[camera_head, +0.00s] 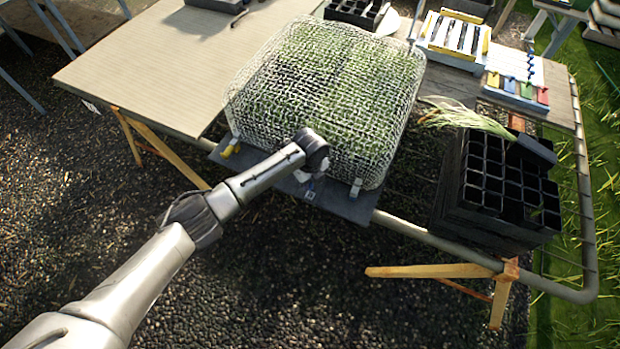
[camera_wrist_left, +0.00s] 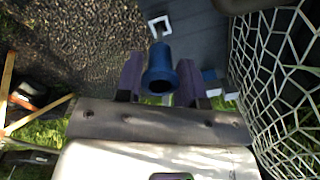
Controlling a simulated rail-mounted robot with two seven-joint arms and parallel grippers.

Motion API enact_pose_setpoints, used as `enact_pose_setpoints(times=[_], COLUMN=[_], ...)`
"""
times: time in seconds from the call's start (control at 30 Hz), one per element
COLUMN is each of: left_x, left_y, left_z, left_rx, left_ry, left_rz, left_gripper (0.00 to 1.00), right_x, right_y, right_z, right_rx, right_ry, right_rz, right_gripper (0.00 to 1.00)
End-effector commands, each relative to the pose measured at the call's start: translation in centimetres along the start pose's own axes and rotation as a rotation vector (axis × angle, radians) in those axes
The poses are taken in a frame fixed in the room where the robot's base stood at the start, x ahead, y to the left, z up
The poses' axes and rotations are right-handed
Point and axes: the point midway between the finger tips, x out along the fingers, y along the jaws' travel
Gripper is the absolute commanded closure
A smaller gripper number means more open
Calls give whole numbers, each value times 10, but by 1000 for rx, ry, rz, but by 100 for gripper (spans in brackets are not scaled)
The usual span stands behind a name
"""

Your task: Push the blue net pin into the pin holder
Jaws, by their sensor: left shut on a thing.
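The blue net pin (camera_wrist_left: 160,70) is held between the two purple fingers of my left gripper (camera_wrist_left: 160,82) in the left wrist view. Its wide hollow end faces the camera and its narrower end points away, toward a white square pin holder (camera_wrist_left: 160,27) with a dark opening. I cannot tell whether the pin's tip touches the holder. In the head view my left gripper (camera_head: 311,187) is at the near edge of the netted tray, over the grey board; the wrist hides most of the pin. My right gripper is not in view.
The white net (camera_head: 325,95) covers seedlings just beyond the gripper and runs along the wrist view's right side. A yellow pin (camera_head: 229,150) is at the net's left corner, a white holder (camera_head: 356,187) at its right. Black pot trays (camera_head: 490,190) stand right.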

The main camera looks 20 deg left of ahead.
Motion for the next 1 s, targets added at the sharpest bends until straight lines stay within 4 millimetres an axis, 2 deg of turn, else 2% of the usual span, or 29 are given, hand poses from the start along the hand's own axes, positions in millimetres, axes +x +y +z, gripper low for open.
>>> enact_pose_setpoints(times=[0.57,1.0], left_x=[1,10], left_y=[0,0], left_z=[0,0], left_rx=[0,0], left_ry=[0,0], left_rz=[-1,-1], left_gripper=[82,82], right_x=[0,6], right_y=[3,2], right_z=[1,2], right_rx=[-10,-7], right_ry=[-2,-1], right_rz=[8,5], right_gripper=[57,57])
